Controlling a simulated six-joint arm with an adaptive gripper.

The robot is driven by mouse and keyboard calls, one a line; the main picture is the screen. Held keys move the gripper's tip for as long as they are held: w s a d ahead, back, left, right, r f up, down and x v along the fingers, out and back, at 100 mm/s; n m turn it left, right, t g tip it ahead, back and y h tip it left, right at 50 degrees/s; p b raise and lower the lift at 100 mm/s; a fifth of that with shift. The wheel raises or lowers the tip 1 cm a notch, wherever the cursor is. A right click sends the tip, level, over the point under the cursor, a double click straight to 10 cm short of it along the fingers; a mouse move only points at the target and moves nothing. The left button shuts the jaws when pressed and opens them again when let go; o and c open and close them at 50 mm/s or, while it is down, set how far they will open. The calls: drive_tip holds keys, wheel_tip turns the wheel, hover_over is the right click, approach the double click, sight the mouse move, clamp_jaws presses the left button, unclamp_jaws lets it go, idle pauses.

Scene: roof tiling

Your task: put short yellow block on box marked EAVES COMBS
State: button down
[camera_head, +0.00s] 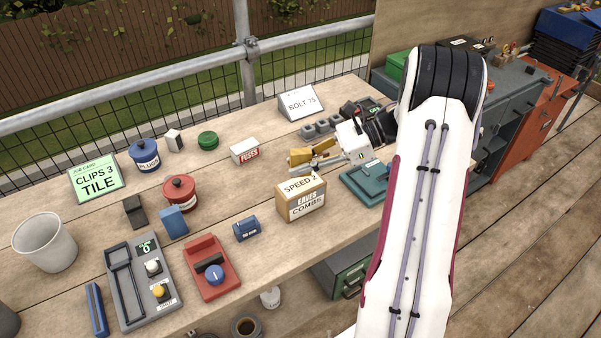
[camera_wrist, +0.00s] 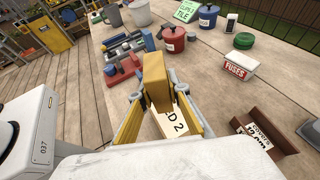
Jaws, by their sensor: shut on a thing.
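My gripper (camera_head: 322,156) is shut on a short yellow block (camera_head: 299,157). In the wrist view the block (camera_wrist: 155,78) sits between the yellow fingers of my gripper (camera_wrist: 158,112). The small tan box marked EAVES COMBS (camera_head: 301,206) stands on the bench, with SPEED 2 lettering on its upper face. In the head view the block shows just above the box's far edge in the picture, apart from its top. In the wrist view part of the SPEED 2 lettering (camera_wrist: 172,126) shows below the block; the rest of the box is hidden.
A white FUSES box (camera_head: 244,150), a red pot (camera_head: 180,193) and a blue block (camera_head: 246,229) stand nearby on the bench. A teal tool (camera_head: 364,184) lies right of the box. A BOLT 25 sign (camera_head: 301,102) stands behind.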

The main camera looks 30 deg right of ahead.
drive_tip(key=shift+f, duration=1.6)
drive_tip(key=shift+f, duration=0.1)
drive_tip(key=c, duration=1.9)
unclamp_jaws()
drive_tip(key=shift+d, duration=0.1)
drive_tip(key=v, duration=1.2)
